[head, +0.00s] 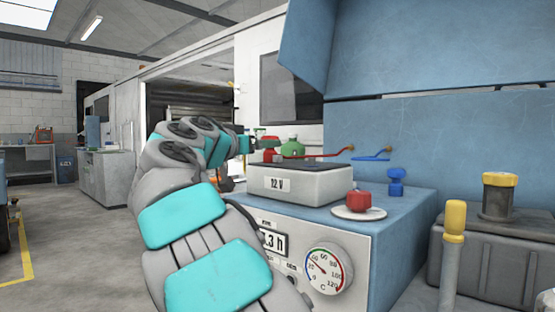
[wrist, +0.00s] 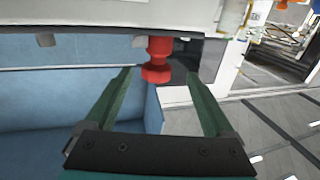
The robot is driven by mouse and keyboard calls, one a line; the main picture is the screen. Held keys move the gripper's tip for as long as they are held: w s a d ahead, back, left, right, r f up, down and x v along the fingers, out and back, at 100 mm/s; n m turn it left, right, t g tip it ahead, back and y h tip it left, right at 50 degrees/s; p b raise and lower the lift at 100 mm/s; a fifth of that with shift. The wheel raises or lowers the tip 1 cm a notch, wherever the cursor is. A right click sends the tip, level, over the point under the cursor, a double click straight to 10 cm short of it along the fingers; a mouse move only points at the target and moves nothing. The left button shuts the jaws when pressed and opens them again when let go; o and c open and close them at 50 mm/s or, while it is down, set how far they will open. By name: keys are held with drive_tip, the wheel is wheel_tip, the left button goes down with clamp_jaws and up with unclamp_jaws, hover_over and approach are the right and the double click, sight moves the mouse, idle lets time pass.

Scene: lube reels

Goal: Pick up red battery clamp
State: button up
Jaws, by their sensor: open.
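The red battery clamp (wrist: 157,62) shows in the wrist view as a small two-tiered red piece against the edge of a pale box at the top of the picture. My gripper (wrist: 159,74) is open, with one dark green finger on each side of the clamp and visible gaps to both. In the head view my gripper (head: 262,144) is beyond my forearm, near the far left of the pale 12 V box (head: 320,184). A red piece (head: 270,157) shows there, partly hidden by the fingers; I cannot tell for sure that it is the clamp.
A green bottle-like thing (head: 293,146) stands beyond the box. Red (head: 325,153) and blue (head: 372,158) levers are at the blue back panel. A red knob (head: 358,199) on a pale disc and a blue piece (head: 396,182) are on the cabinet's right. A blue hood (head: 400,50) overhangs.

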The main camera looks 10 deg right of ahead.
drive_tip(key=shift+p+x, duration=0.7)
drive_tip(key=shift+x, duration=3.25)
drive_tip(key=shift+s+d+r, duration=0.1)
clamp_jaws()
